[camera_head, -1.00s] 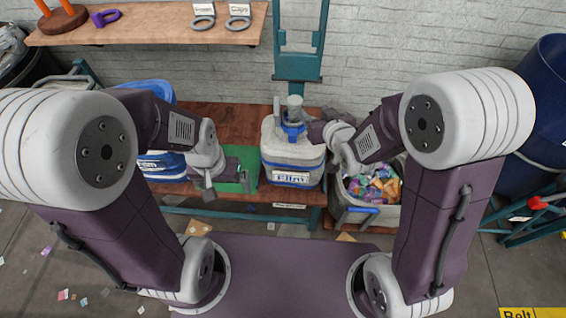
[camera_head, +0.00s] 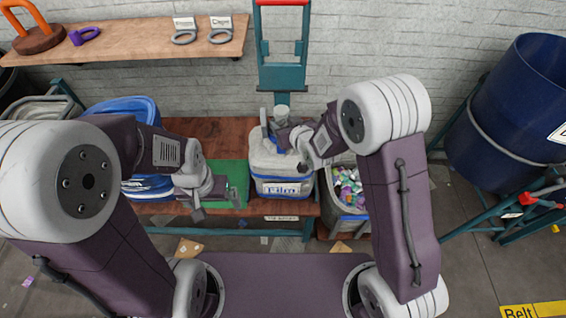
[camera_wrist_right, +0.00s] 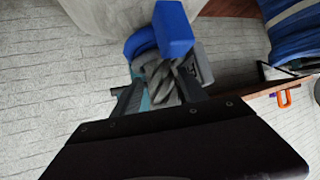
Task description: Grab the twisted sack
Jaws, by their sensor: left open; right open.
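The twisted sack (camera_head: 280,172) is a pale grey bag with blue bands and a "Film" label, standing upright on the wooden bench. Its twisted neck (camera_head: 282,113) rises at the top; in the right wrist view the grey neck (camera_wrist_right: 163,80) shows beside a blue tie (camera_wrist_right: 168,35). My right gripper (camera_head: 283,135) is open at the sack's top. In the right wrist view its fingers (camera_wrist_right: 160,88) stand on either side of the neck; whether they touch it I cannot tell. My left gripper (camera_head: 217,203) is open and empty, left of the sack, by a green mat (camera_head: 228,172).
A blue-and-white bag (camera_head: 122,108) stands at the bench's left. A grey bin (camera_head: 340,213) of colourful scraps stands right of the sack. A teal frame (camera_head: 283,77) rises behind it. A shelf (camera_head: 130,42) is at upper left, a blue barrel (camera_head: 518,110) at right.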

